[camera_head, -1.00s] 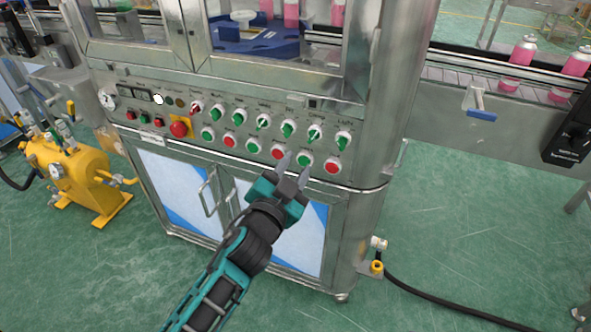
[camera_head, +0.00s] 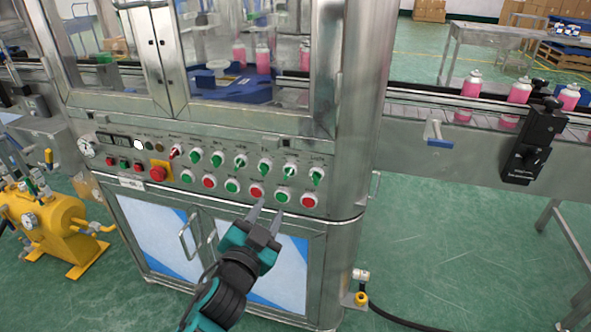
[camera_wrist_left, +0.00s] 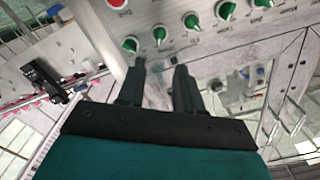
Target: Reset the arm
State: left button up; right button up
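My left gripper (camera_head: 265,218) is in front of the machine's control panel (camera_head: 225,170), just below the lower row of red and green buttons. Its two grey fingers point up toward the panel and stand apart with nothing between them. In the left wrist view the fingers (camera_wrist_left: 158,88) also show a gap, with green knobs (camera_wrist_left: 159,36) beyond them. I cannot tell how far the fingertips are from the panel. My right gripper is in neither view.
A red emergency button (camera_head: 158,174) sits at the panel's left. A yellow tank (camera_head: 45,222) stands on the floor at left. A conveyor (camera_head: 480,110) with pink cans runs at right. A black hose (camera_head: 405,318) lies on the floor.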

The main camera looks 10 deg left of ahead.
pick_arm(q)
jog(key=s+f+n+g+p, duration=0.2)
jog(key=s+f+g, duration=0.1)
jog(key=s+f, duration=0.4)
jog(key=s+a+f+n+g+h+p, duration=0.1)
jog(key=s+f+n+g+p, duration=0.1)
jog(key=s+f+g, duration=0.2)
jog(key=s+f, duration=0.3)
jog(key=s, duration=0.5)
jog(key=shift+s+f, duration=0.15)
jog(key=shift+s, duration=0.2)
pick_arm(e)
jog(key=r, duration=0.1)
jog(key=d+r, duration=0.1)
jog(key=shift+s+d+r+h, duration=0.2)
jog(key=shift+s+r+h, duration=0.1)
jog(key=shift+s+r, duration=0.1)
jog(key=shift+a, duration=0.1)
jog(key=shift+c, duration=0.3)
